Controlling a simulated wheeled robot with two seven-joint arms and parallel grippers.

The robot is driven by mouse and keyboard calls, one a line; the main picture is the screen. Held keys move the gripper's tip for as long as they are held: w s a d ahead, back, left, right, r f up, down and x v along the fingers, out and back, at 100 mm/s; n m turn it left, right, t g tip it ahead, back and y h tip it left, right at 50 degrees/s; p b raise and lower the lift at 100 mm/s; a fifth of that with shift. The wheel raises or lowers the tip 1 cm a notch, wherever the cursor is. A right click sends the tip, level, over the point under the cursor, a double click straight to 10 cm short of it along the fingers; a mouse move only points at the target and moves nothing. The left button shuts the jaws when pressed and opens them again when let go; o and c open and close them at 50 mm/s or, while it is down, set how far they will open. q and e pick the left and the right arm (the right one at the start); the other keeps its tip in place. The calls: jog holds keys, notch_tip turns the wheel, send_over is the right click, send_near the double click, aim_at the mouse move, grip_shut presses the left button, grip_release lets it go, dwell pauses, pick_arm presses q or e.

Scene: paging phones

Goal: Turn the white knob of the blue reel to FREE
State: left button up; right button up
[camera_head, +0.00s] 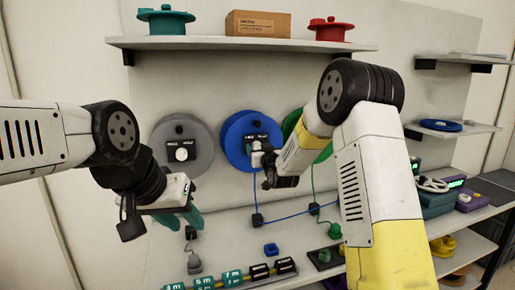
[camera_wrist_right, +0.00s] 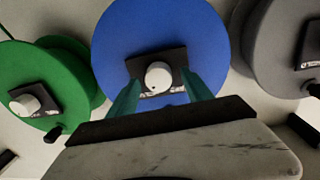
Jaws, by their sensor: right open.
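The blue reel (camera_head: 235,130) hangs on the back panel between a grey and a green reel. Its white knob (camera_wrist_right: 159,76) sits on a dark label plate (camera_wrist_right: 174,58) at the middle of the reel. My right gripper (camera_wrist_right: 161,95) is open, with one teal finger on each side of the knob in the right wrist view. I cannot tell whether the fingers touch the knob; the plate's lettering is too small to read. In the head view, my right gripper (camera_head: 268,160) partly covers the plate. My left gripper (camera_head: 183,220) is empty, its two teal fingers apart, at lower left.
The grey reel (camera_head: 198,135) and green reel (camera_wrist_right: 45,75) flank the blue one closely. A blue cord (camera_head: 285,216) runs below to dark plugs. A shelf (camera_head: 215,43) with reels and a box is above. A rail of labelled teal and black pieces (camera_head: 232,278) lies below.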

jog(key=shift+x, duration=0.95)
grip_shut()
jog(key=shift+n, duration=0.4)
jog(key=n, duration=0.3)
jog(key=shift+n, duration=0.4)
jog(key=n, duration=0.4)
jog(key=shift+a+f+n, duration=0.1)
jog(key=shift+f+n, duration=0.05)
jog(key=shift+n, duration=0.25)
jog(key=n, duration=0.8)
jog(key=shift+f+n+y, duration=0.1)
jog(key=shift+n+y, duration=0.2)
jog(key=shift+n, duration=0.1)
